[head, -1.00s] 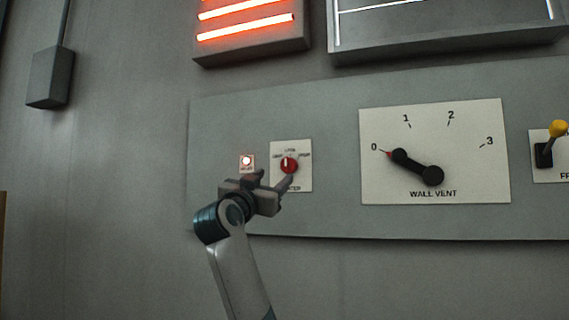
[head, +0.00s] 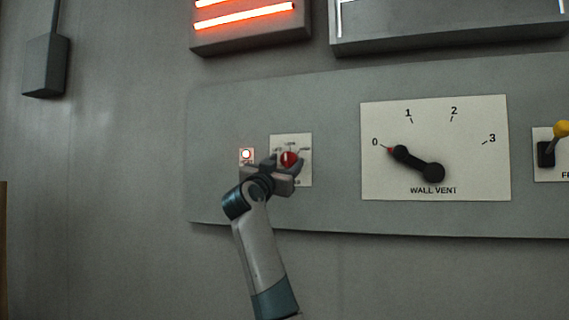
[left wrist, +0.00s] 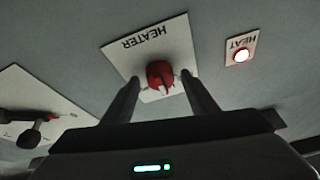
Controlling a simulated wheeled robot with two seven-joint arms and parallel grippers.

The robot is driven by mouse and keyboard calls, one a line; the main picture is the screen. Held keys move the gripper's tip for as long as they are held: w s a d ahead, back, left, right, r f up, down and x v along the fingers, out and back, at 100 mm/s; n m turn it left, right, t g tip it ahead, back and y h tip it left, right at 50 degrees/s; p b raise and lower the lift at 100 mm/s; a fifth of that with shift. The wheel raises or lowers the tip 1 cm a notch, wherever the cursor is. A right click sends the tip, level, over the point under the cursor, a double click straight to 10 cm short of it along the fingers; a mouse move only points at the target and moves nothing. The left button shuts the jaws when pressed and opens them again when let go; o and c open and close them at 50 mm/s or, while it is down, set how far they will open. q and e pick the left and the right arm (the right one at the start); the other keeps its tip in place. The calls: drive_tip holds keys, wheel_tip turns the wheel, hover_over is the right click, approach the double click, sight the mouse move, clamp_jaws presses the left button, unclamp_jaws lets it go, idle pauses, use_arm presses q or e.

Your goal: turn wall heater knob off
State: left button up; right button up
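The red heater knob (head: 289,158) sits on a small white plate (head: 305,142) on the grey wall panel. In the left wrist view the knob (left wrist: 160,74) has a pale pointer mark, and its plate reads HEATER upside down. My left gripper (head: 284,168) is in front of the knob, partly covering the plate and its lower part. In the left wrist view the left gripper's fingers (left wrist: 160,82) are open, one on each side of the knob with gaps visible. The small heat light (head: 246,154) left of the plate is lit. My right gripper is not in view.
The heater bars (head: 245,18) glow orange above the panel (head: 225,120). A wall vent dial (head: 470,185) with a black handle at 0 is to the right, and a yellow-tipped lever (head: 560,130) is beyond it. A grey box (head: 46,66) is on the left wall.

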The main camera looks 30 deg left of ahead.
use_arm(q)
drive_tip(key=c, duration=1)
drive_tip(key=shift+n+y, duration=0.4)
drive_tip(key=shift+n, duration=0.2)
drive_tip(key=n+y, duration=0.1)
drive_tip(key=n, duration=0.1)
drive_tip(key=shift+d+n+g+y, duration=0.15)
drive_tip(key=shift+n+g+y, duration=0.15)
drive_tip(key=n, duration=0.1)
drive_tip(key=n+y, duration=0.1)
drive_tip(key=n, duration=0.1)
drive_tip(key=shift+w+d+n+g, duration=0.1)
drive_tip(key=shift+d+n+g, duration=0.05)
drive_tip(key=shift+n+g, duration=0.15)
drive_tip(key=n+y, duration=0.1)
drive_tip(key=n+g+p, duration=0.1)
drive_tip(key=n, duration=0.1)
drive_tip(key=shift+d+r+n+y, duration=0.1)
drive_tip(key=shift+r+n+y, duration=0.1)
drive_tip(key=shift+n+y, duration=0.15)
drive_tip(key=shift+n+g+y+p, duration=0.45)
drive_tip(key=shift+n+g+p, duration=0.25)
drive_tip(key=shift+n, duration=0.75)
drive_tip(key=shift+f, duration=0.1)
